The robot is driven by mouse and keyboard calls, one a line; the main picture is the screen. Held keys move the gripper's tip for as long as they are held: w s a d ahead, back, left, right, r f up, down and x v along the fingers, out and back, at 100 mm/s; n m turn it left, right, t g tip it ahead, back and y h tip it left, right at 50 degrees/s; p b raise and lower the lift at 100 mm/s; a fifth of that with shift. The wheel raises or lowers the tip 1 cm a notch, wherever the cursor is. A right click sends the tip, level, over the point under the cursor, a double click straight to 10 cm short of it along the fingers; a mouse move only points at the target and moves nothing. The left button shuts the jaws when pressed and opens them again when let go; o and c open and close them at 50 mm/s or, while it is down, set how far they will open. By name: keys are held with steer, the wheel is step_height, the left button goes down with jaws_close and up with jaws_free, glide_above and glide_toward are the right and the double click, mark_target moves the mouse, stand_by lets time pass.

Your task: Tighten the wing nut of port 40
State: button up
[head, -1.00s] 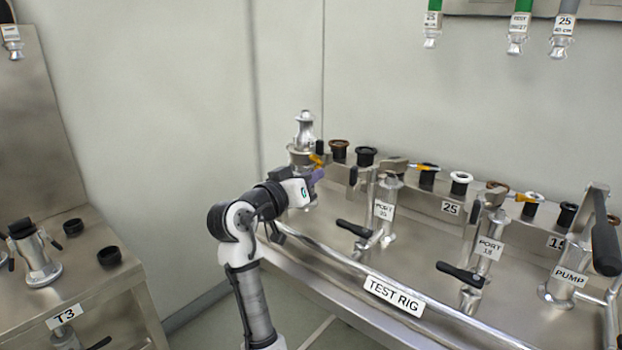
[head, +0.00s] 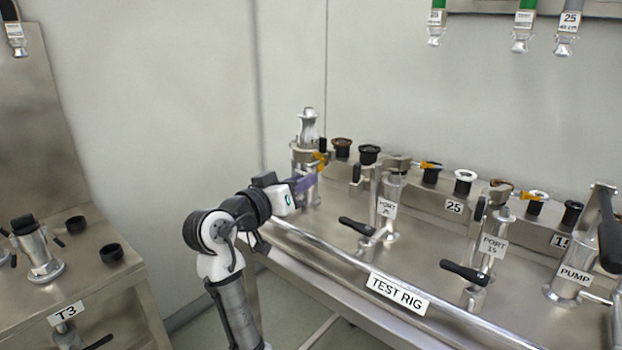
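A tall metal port (head: 308,150) with a silver fitting on top stands at the far left end of the test rig. No number is readable on it, so I cannot confirm it is port 40. An orange wing-shaped part (head: 320,160), probably the clamp's wing nut, shows at its upper right side. My gripper (head: 308,182), with purple fingers, is in front of the port, just below the orange part. The fingers overlap the port's body in the picture. I cannot tell whether they touch it or how far apart they are.
Port 25 (head: 388,210), port 15 (head: 492,245) and the pump port (head: 572,275) stand to the right, with black-handled valves. A row of dark and white caps (head: 466,180) lines the back ledge. Bench T3 (head: 75,295) is at left. Hoses hang at upper right.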

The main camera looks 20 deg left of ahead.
steer(key=v, duration=0.9)
steer(key=shift+b, duration=0.45)
